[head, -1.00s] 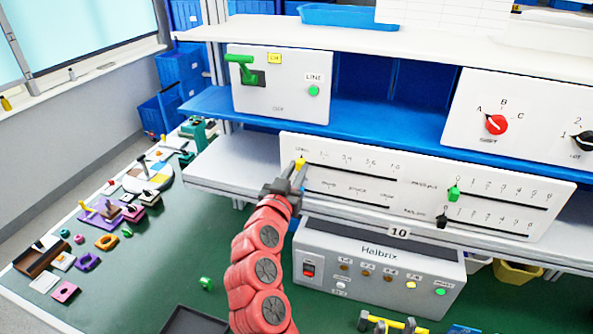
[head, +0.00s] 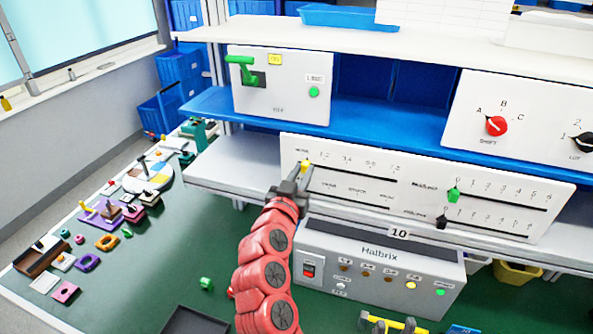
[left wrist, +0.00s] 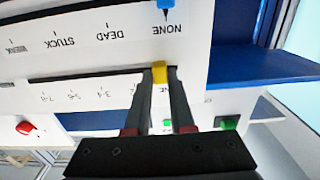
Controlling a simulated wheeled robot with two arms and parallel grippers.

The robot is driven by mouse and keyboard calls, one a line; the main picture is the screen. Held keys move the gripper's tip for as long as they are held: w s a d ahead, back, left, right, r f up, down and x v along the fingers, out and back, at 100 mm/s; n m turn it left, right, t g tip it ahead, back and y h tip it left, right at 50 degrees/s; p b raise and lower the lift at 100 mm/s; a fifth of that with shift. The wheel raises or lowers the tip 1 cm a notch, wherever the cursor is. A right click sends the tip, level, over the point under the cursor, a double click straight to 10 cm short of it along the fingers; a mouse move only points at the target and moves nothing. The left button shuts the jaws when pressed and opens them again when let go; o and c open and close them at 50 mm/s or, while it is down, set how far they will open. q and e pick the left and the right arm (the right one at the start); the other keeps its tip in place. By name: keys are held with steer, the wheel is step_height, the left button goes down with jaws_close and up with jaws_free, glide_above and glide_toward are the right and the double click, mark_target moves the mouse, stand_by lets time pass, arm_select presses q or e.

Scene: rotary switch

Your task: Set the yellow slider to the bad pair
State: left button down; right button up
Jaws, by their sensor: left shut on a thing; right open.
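The yellow slider (head: 305,163) sits on the upper left track of the white panel (head: 548,197), near the track's left end. In the left wrist view the yellow slider (left wrist: 159,72) is between the fingertips, close to the partly covered NONE label and slightly towards 1-2. That view is upside down. My left gripper (head: 302,170) is shut on it; its fingers also show in the left wrist view (left wrist: 159,80). Labels 1-2, 3-4, 5-6 and 7-8 follow along the track. My right gripper is not in view.
A blue slider (left wrist: 166,4) stands at NONE on the track marked DEAD, STUCK, WEAK. Green (head: 453,194) and black (head: 442,222) sliders sit on the right tracks. The Halbrix box (head: 380,275) stands below the panel. A blue shelf (head: 395,125) is above.

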arm_select(q)
steer(key=d, duration=0.1)
steer(key=s+d, duration=0.1)
steer(key=d, duration=0.1)
steer(key=shift+d+r+p, duration=0.1)
steer(key=shift+p, duration=0.25)
steer(key=shift+s+d, duration=0.1)
steer(key=shift+d, duration=0.25)
steer(key=shift+a, duration=0.1)
steer(key=c, duration=0.8)
jaws_free()
steer(key=shift+o, duration=0.2)
